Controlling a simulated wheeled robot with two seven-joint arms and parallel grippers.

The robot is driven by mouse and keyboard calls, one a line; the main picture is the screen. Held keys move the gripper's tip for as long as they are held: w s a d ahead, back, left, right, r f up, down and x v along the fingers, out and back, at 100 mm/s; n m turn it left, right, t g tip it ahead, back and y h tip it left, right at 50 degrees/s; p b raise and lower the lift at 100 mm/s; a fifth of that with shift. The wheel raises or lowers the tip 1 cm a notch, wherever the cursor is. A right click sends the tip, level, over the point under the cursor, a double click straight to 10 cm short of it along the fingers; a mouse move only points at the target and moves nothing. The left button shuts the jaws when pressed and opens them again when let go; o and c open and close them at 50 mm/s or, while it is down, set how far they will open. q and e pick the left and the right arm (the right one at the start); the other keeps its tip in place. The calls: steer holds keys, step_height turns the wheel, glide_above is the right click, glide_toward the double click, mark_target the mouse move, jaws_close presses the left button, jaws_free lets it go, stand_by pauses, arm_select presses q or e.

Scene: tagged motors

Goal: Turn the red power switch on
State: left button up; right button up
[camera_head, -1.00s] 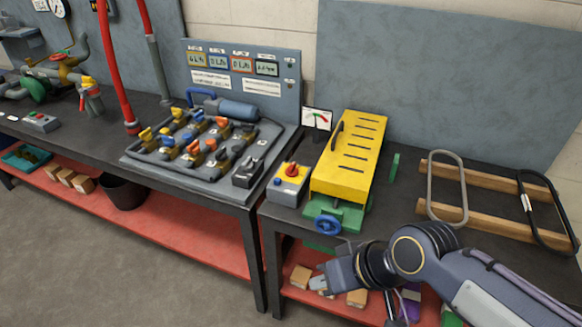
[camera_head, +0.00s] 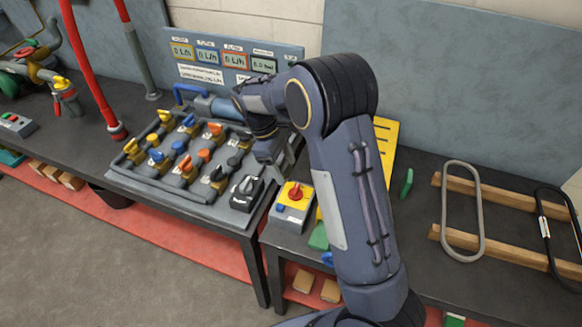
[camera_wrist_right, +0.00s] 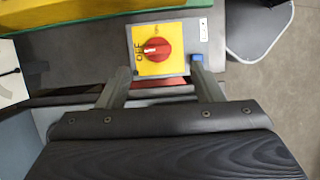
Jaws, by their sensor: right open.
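The red power switch (camera_head: 295,193) is a round knob on a yellow plate, on a small grey box at the bench's left corner. In the right wrist view the red knob (camera_wrist_right: 156,49) has a pale mark pointing at the word OFF. My right gripper (camera_head: 270,158) hangs above and behind the box in the head view, pointing down. In the wrist view its two fingers (camera_wrist_right: 161,74) are apart with nothing between them, and the knob lies beyond the tips, apart from them. My left gripper is not in view.
A panel of coloured valves (camera_head: 185,155) and a black switch box (camera_head: 246,193) stand left of the switch. My right arm hides much of the yellow machine (camera_head: 388,140). Wooden rails with a grey loop (camera_head: 462,212) lie to the right.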

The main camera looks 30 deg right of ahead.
mark_target(296, 188)
steer(key=p+x, duration=0.1)
steer(key=x, duration=0.6)
steer(key=shift+d+f, duration=0.15)
steer(key=shift+f, duration=0.25)
steer(key=c, duration=1)
